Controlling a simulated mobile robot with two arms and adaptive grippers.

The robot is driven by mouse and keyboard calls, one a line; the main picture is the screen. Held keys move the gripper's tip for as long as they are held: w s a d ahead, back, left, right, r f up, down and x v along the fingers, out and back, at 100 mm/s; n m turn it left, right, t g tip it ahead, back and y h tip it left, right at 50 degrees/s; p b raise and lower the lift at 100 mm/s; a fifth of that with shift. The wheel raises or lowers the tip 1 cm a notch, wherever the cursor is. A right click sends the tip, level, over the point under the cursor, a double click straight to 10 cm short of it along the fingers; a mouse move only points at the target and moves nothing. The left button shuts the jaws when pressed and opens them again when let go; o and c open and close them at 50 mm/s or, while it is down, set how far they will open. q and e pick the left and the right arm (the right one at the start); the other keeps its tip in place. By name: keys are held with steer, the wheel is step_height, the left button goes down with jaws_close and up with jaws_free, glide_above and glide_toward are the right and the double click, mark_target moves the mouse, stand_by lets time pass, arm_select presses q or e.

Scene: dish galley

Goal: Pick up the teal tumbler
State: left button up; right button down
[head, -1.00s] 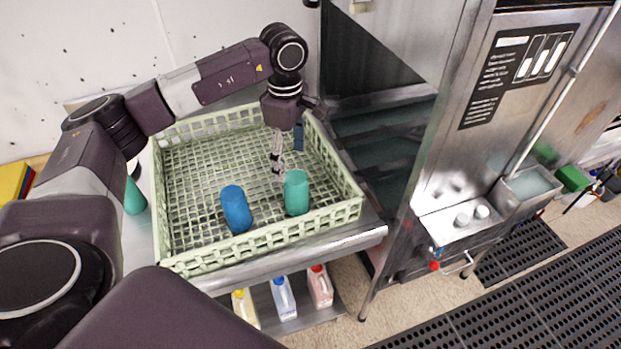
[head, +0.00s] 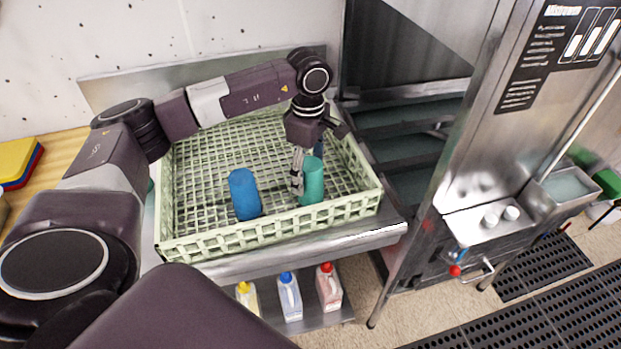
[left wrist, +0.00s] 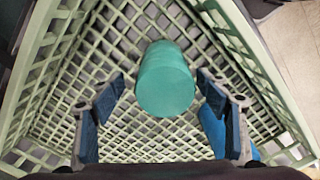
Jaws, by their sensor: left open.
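The teal tumbler (head: 313,182) stands in the pale green crate (head: 335,212), near its front right corner. My left gripper (head: 301,172) is open, low in the crate, with a finger just left of the tumbler. In the left wrist view, the teal tumbler (left wrist: 165,82) lies between the two spread fingers of the left gripper (left wrist: 161,84), with a visible gap on each side. A blue tumbler (head: 244,194) leans to the left of the teal one. It also shows behind a finger in the left wrist view (left wrist: 212,122). My right gripper is not in view.
The crate's slatted walls rise around the tumblers, with the front wall close. The crate stands on a steel counter (head: 376,237). Several bottles, one with a red cap (head: 328,287), stand on a shelf below. A steel machine (head: 470,150) is on the right.

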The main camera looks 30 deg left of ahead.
mark_target(311, 188)
arm_select(q)
steer(key=f, duration=0.1)
steer(key=f+p, duration=0.1)
steer(key=f, duration=0.1)
steer(key=f+p, duration=0.1)
steer(key=shift+s+d+f, duration=0.25)
steer(key=shift+d, duration=0.15)
steer(key=shift+f, duration=0.3)
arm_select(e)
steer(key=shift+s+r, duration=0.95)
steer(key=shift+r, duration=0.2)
arm_select(q)
steer(key=shift+c, duration=0.5)
steer(key=c, duration=1.1)
steer(key=shift+c, duration=0.3)
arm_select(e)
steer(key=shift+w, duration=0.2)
arm_select(q)
steer(key=shift+r, duration=0.1)
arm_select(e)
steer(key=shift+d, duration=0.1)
